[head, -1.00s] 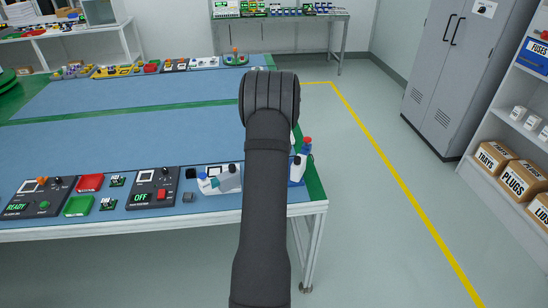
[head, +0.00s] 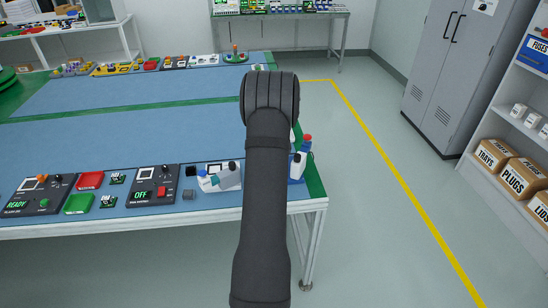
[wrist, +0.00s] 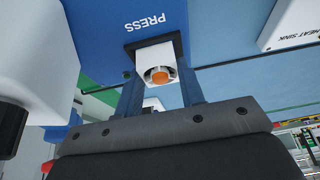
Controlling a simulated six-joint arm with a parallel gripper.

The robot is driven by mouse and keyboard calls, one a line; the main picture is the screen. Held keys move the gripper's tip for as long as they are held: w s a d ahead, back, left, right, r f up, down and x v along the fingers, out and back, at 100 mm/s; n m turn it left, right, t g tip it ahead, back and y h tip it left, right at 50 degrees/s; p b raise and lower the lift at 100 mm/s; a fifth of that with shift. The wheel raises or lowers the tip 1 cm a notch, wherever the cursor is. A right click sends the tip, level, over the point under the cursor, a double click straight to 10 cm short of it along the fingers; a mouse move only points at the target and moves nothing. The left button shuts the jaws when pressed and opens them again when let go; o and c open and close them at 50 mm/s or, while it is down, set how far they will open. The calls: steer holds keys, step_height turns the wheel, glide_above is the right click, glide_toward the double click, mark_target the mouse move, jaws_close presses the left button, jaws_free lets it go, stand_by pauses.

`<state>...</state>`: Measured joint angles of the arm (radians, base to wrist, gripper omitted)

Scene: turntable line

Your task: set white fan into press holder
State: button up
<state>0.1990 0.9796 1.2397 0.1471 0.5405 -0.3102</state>
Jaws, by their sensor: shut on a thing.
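In the wrist view, my gripper (wrist: 161,92) has its two dark fingers on either side of the white fan (wrist: 154,54), a small white block with an orange round centre. The gripper is shut on it. The fan is in front of the blue face of the press holder (wrist: 95,22), which reads PRESS upside down. A dark edge shows around the fan's far side; I cannot tell whether the fan touches the holder or sits inside it. In the head view, my own arm hides the fan, and I cannot make out the fingers.
In the wrist view, a white body (wrist: 45,65) with a black knob (wrist: 12,128) is close on the left. A white HEAT SINK unit (wrist: 290,24) is at right. In the head view, an OFF panel (head: 153,185) stands on the blue table, whose middle (head: 130,140) is clear.

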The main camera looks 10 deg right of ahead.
steer(key=o, duration=1.1)
steer(key=shift+c, duration=0.2)
steer(key=shift+r, duration=0.15)
steer(key=v, duration=1.7)
steer(key=x, duration=1.7)
